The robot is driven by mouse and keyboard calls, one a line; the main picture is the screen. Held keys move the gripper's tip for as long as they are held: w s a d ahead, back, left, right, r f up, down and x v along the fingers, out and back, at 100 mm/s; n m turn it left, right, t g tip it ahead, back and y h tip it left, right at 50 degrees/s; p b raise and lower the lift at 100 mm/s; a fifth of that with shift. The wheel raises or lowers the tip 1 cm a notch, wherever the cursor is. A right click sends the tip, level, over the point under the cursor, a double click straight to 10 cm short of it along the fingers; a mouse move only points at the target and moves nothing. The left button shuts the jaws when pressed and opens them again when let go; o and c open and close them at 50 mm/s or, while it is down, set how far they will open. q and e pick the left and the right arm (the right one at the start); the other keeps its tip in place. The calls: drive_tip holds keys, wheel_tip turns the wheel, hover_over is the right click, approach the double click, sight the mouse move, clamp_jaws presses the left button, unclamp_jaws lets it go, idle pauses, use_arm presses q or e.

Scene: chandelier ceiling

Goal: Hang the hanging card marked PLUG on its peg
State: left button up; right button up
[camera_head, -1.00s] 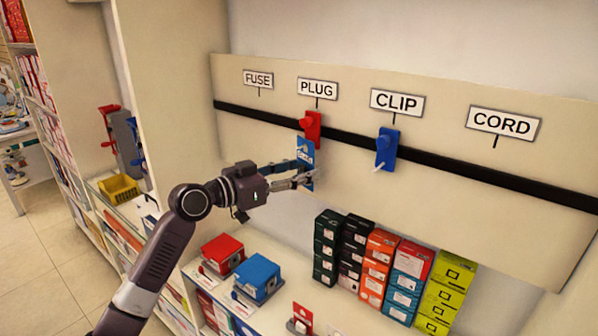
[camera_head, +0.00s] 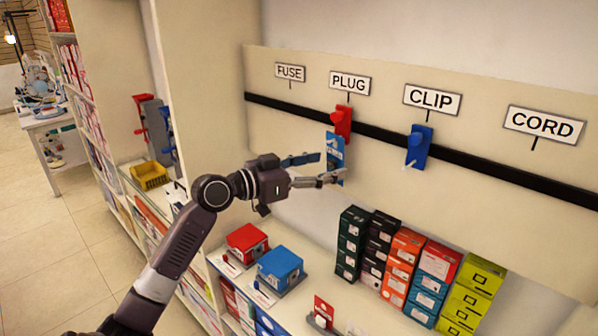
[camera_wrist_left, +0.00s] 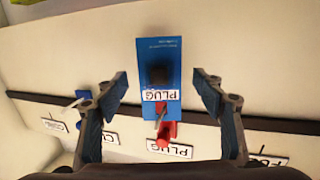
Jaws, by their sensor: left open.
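The blue card marked PLUG (camera_wrist_left: 159,72) is at the red peg holder (camera_head: 341,122) below the PLUG sign (camera_head: 349,82). The card also shows in the head view (camera_head: 335,148), just under that holder. In the wrist view, the pale peg tip overlaps the card's edge by its PLUG label, and the card appears to hang there. My left gripper (camera_head: 331,168) is open, one finger on each side of the card, with gaps on both sides in the wrist view. The hole's exact fit on the peg is too small to tell. My right gripper is out of view.
A blue peg holder (camera_head: 419,147) sits below the CLIP sign (camera_head: 432,99) on the black rail (camera_head: 480,163). Below the board, stacked boxes (camera_head: 406,262), a red box (camera_head: 247,244) and a blue box (camera_head: 280,269) stand on the shelf.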

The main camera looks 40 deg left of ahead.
use_arm(q)
drive_tip(key=v, duration=1)
drive_tip(key=shift+s+a, duration=0.15)
drive_tip(key=shift+s, duration=0.2)
